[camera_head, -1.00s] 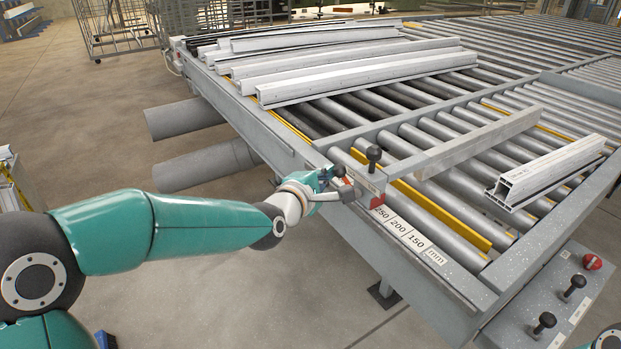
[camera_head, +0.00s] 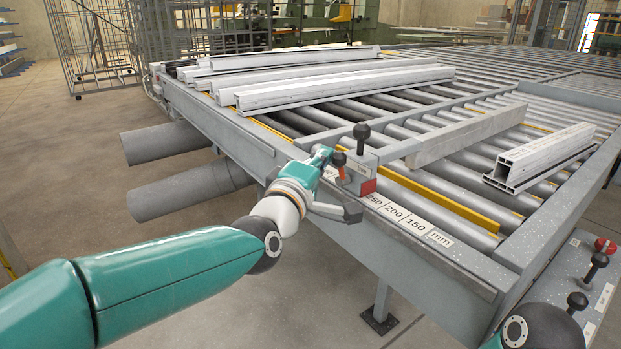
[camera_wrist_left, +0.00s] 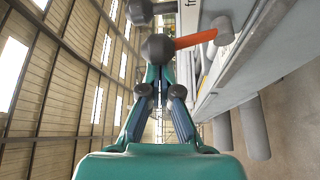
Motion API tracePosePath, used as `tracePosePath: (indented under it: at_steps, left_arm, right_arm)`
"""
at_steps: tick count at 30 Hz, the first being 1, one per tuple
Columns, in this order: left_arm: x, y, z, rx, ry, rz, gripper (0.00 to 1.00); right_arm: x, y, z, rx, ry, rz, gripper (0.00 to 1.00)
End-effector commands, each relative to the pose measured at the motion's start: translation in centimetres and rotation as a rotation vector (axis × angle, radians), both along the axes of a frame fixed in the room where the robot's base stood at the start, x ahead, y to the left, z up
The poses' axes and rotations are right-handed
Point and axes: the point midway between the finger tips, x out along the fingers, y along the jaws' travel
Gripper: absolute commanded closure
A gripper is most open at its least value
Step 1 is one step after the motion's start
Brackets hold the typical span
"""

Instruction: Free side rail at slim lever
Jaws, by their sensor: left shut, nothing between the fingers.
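An orange lever with a dark round knob (camera_head: 339,160) stands on the grey clamp block (camera_head: 362,169) at the conveyor's near edge. I take it for the slim lever. It also shows in the left wrist view (camera_wrist_left: 196,40), where the knob is just beyond my fingertips. My left gripper (camera_head: 324,154) is shut and empty, with its fingertips close to the knob; I cannot tell whether they touch it. It fills the lower middle of the wrist view (camera_wrist_left: 158,75). The side rail, a grey bar (camera_head: 468,137), runs across the rollers from the block. My right gripper is out of view.
A taller black knob (camera_head: 361,132) rises behind the lever. A scale strip (camera_head: 412,222) lies along the front edge. White profiles (camera_head: 335,85) lie on the rollers at the back, and shorter ones (camera_head: 541,155) at right. A control box (camera_head: 597,275) is at lower right.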

Motion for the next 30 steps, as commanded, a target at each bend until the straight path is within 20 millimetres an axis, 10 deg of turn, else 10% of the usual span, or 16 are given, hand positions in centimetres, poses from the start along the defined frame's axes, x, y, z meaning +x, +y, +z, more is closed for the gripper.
tracePosePath:
  at_steps: [30]
  left_arm:
    - [-2.8,0.9,-0.3,0.029,-0.043,-0.004,1.00]
  right_arm:
    - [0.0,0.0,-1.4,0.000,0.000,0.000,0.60]
